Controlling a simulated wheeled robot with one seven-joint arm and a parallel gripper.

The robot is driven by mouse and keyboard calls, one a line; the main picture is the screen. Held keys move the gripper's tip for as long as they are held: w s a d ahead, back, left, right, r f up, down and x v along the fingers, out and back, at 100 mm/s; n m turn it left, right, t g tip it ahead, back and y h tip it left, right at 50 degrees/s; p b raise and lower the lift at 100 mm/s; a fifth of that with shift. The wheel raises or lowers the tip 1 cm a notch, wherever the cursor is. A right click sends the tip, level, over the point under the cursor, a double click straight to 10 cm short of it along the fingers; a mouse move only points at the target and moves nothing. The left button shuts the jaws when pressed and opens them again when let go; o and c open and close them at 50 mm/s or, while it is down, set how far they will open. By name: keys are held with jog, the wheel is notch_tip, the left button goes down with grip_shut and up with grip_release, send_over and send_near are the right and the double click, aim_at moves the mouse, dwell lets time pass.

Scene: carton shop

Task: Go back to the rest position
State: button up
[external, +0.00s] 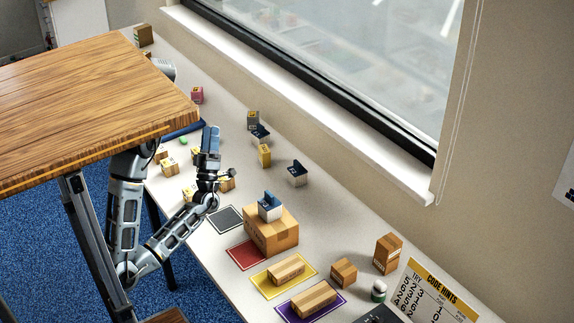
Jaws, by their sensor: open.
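My gripper (226,173) is at the end of my grey arm, above the white worktop near the black mat. It is open, and I see nothing held in it. Small yellow-brown cartons (190,193) stand close to it, partly hidden by the arm. My arm bends up from below the worktop's near edge, and its upper part is partly hidden by the wooden table top.
A large carton (262,237) with a blue-and-white box (269,207) on top stands by the red mat (243,257). Cartons lie on the yellow mat (260,283) and purple mat (331,309). A wooden table top (90,100) blocks the left.

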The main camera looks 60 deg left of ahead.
jog(key=s+d+f+m+g+h, duration=0.2)
jog(key=s+f+m+h, duration=0.4)
jog(key=f+m+h, duration=0.4)
jog(key=s+d+f+m+g+h, duration=0.2)
jog(key=s+f+m+h, duration=0.4)
jog(key=f+m+h, duration=0.4)
jog(key=shift+f+m+h, duration=0.4)
jog(key=shift+f+h, duration=0.05)
jog(key=shift+h, duration=0.05)
jog(key=shift+d, duration=0.1)
